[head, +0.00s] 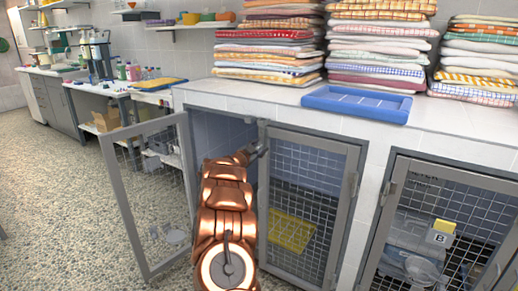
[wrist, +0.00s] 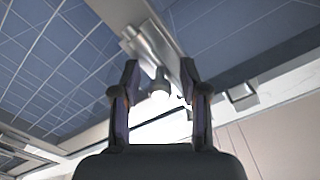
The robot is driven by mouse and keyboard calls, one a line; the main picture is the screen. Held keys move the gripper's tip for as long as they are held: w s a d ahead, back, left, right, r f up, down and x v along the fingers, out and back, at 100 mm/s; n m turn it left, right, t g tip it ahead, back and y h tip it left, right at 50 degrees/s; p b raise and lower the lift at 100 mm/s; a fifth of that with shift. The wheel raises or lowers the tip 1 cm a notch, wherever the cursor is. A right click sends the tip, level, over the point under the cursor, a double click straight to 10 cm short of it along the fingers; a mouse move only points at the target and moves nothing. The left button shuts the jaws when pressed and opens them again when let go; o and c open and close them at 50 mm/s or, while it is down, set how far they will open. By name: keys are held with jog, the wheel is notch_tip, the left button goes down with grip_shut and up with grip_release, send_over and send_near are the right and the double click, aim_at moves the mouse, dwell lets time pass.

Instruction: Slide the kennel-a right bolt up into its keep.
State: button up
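The kennel's right door (head: 352,180), a grey frame with wire mesh, stands closed or nearly so. Its left door (head: 118,195) is swung wide open. In the wrist view a metal bolt (wrist: 160,84) with a rounded knob end sits on the door's frame bar. My gripper (wrist: 160,88) is open, with one finger on each side of the knob; whether either finger touches it I cannot tell. In the head view my gripper (head: 254,148) is at the top left corner of the right door and mostly hides the bolt. A small square bracket (wrist: 240,96), possibly the keep, is on the light frame.
A neighbouring kennel marked B (head: 440,232) is at the right with its mesh door. Towel stacks (head: 268,45) and a blue tray (head: 358,103) lie on the counter above. A yellow basket (head: 291,231) is behind the right door's mesh. The speckled floor at the left is clear.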

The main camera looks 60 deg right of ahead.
aim_at(262, 138)
grip_shut()
jog(key=shift+r, duration=0.1)
dwell(0.3)
jog(key=shift+r+p, duration=1.45)
jog(key=shift+r, duration=0.25)
jog(key=shift+o, duration=0.8)
grip_release()
jog(key=shift+a+f, duration=0.1)
jog(key=a, duration=1.1)
jog(key=shift+s+a, duration=0.25)
jog(key=shift+a, duration=0.15)
